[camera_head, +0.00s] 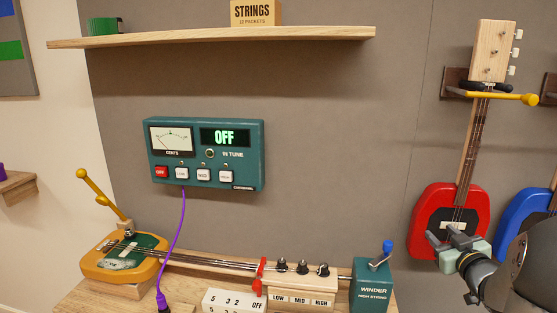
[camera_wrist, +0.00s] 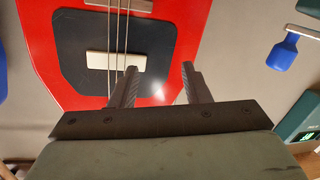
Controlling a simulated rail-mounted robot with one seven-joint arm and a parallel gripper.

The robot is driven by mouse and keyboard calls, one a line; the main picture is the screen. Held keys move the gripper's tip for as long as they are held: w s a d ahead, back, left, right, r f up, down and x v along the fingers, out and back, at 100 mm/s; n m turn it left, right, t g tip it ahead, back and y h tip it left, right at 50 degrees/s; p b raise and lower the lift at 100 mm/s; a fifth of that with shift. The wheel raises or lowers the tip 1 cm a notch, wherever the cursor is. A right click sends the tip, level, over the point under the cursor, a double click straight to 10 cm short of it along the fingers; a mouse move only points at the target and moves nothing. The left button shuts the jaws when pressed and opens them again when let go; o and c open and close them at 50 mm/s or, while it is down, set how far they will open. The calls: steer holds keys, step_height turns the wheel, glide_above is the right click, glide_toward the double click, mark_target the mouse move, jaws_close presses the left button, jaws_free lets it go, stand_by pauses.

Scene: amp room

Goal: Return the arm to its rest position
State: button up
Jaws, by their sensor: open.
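My gripper (camera_head: 442,235) is at the right of the head view, in front of the lower body of a red guitar (camera_head: 420,218) on the wall. In the wrist view my gripper (camera_wrist: 159,70) has its two dark fingers apart with nothing between them. The red guitar's body (camera_wrist: 190,20), with its black plate, pale bridge and strings, lies beyond the fingertips. Whether the fingers touch it I cannot tell.
A blue guitar (camera_head: 520,218) hangs at the right. A yellow lever (camera_head: 505,96) crosses the red guitar's neck. A yellow-green guitar (camera_head: 100,262) lies on the bench beside the winder (camera_head: 372,288). The teal tuner (camera_head: 205,155) reads OFF. Wall between tuner and red guitar is clear.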

steer(key=s+a+f+m+g+h+p, duration=0.15)
steer(key=s+a+f+m+g, duration=0.4)
steer(key=s+a+g, duration=0.8)
steer(key=s+a+f+n+g+y, duration=0.2)
steer(key=s+a+f+n+g, duration=0.1)
steer(key=s+a, duration=1.2)
steer(key=shift+s+a, duration=0.25)
steer(key=shift+s, duration=0.25)
